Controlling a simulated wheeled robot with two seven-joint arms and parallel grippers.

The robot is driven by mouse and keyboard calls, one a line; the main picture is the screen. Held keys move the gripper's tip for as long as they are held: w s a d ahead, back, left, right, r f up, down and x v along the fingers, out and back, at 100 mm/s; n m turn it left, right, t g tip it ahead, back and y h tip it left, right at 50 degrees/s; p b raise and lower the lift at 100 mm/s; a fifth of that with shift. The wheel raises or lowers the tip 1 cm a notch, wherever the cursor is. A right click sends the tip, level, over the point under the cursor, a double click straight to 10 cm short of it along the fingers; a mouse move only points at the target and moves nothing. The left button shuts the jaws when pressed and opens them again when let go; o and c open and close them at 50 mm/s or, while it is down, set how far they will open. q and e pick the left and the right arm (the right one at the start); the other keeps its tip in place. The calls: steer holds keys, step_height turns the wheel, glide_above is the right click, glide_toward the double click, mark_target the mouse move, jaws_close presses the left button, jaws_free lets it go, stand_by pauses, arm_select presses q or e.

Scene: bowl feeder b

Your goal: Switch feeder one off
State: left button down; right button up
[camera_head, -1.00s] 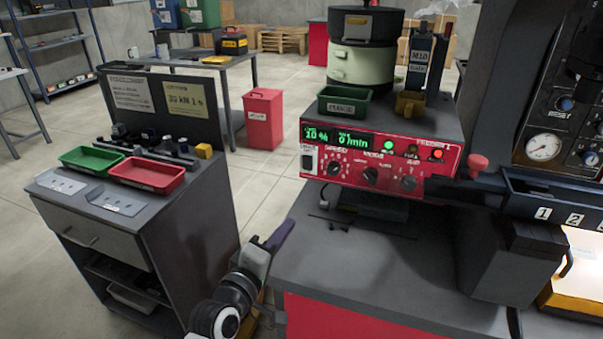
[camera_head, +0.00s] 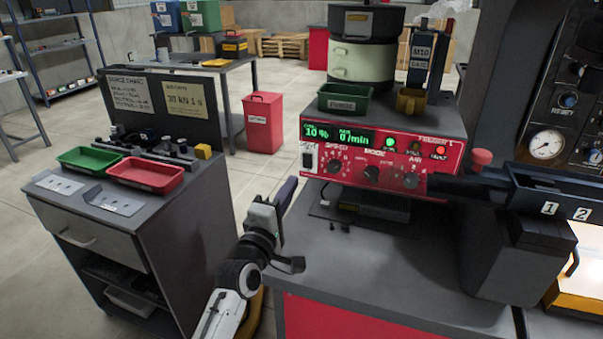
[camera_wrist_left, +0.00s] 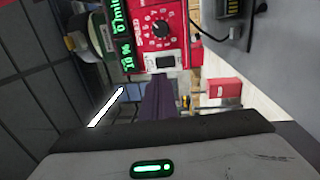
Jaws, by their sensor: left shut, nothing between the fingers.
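The feeder one control box (camera_head: 385,166) has a red front panel with a green display reading 10 % and 0/min, a lit green lamp and a lit orange-red lamp. A black rocker switch (camera_head: 308,160) on a pale plate sits at the panel's left end; it also shows in the left wrist view (camera_wrist_left: 165,62). I cannot tell which side of the rocker is pressed. My left gripper (camera_head: 288,188) is shut and empty, its dark purple fingers just below and left of the switch in the head view. The fingers (camera_wrist_left: 160,98) point toward the switch in the wrist view, apparently apart from it. My right gripper is out of view.
Three knobs sit along the panel, with a red mushroom button (camera_head: 481,158) beside it. A green bin (camera_head: 344,101) and a bowl feeder (camera_head: 362,62) stand on top. A grey cabinet (camera_head: 150,225) with trays stands left, across a floor gap.

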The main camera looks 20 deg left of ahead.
mark_target(306, 158)
arm_select(q)
steer(key=w+b, duration=0.1)
steer(key=w, duration=0.1)
steer(key=w+b, duration=0.1)
steer(key=w, duration=0.1)
steer(key=w+b, duration=0.1)
steer(key=w, duration=0.2)
steer(key=shift+d+r+b, duration=0.15)
steer(key=shift+r+b, duration=0.1)
steer(key=shift+b, duration=0.15)
steer(key=shift+w+r, duration=0.1)
steer(key=shift+w, duration=0.25)
steer(key=shift+w+r, duration=0.15)
steer(key=shift+w, duration=0.05)
